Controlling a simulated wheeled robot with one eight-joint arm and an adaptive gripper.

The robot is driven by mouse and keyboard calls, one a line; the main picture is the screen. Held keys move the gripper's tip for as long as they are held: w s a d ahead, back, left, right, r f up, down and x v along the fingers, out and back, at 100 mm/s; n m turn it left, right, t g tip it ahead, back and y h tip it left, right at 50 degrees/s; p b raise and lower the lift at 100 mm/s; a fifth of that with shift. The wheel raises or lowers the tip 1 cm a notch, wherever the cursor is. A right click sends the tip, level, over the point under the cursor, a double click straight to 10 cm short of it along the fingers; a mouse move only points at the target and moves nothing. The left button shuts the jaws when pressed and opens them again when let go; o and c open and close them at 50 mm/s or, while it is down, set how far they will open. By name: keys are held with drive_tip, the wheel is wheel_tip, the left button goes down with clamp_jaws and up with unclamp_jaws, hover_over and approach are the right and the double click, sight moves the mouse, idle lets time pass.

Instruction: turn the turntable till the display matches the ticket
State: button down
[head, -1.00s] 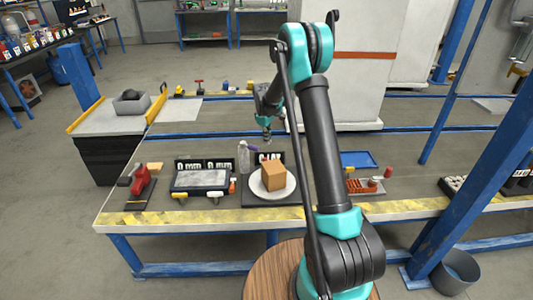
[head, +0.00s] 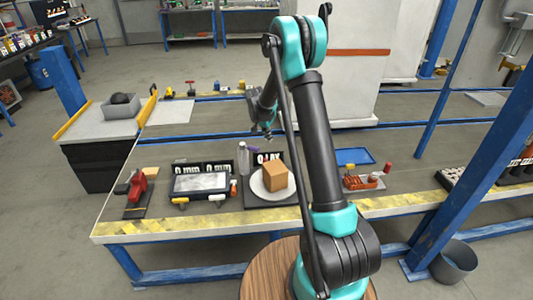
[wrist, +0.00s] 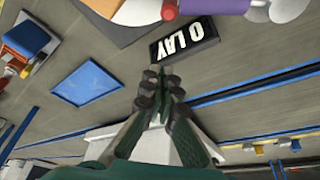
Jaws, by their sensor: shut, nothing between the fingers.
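The turntable (head: 257,193) is a round pale disc on a dark base near the table's front, with a brown box (head: 275,176) on it. A small black display (head: 270,157) with white characters stands just behind it; in the wrist view the display (wrist: 185,40) seems to read "0 LAY", though the tilt makes this uncertain. My gripper (head: 266,134) is above the table behind the display, apart from it and the turntable. Its fingertips (wrist: 164,78) are together and empty in the wrist view. I cannot pick out a ticket for certain.
A framed grey panel (head: 201,184) with "0 mm" readouts (head: 200,166) is left of the turntable, and a bottle (head: 243,160) stands between. A red tool (head: 137,186) lies further left. A blue tray (head: 354,156) and an orange-red rack (head: 362,182) are right. The table behind is mostly clear.

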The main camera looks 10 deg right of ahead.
drive_tip(key=x, duration=1)
drive_tip(key=shift+s+a, duration=1.3)
drive_tip(key=shift+a, duration=0.1)
drive_tip(key=shift+a, duration=0.1)
drive_tip(key=shift+s+a, duration=0.15)
drive_tip(key=shift+a, duration=0.6)
drive_tip(key=shift+d, duration=0.1)
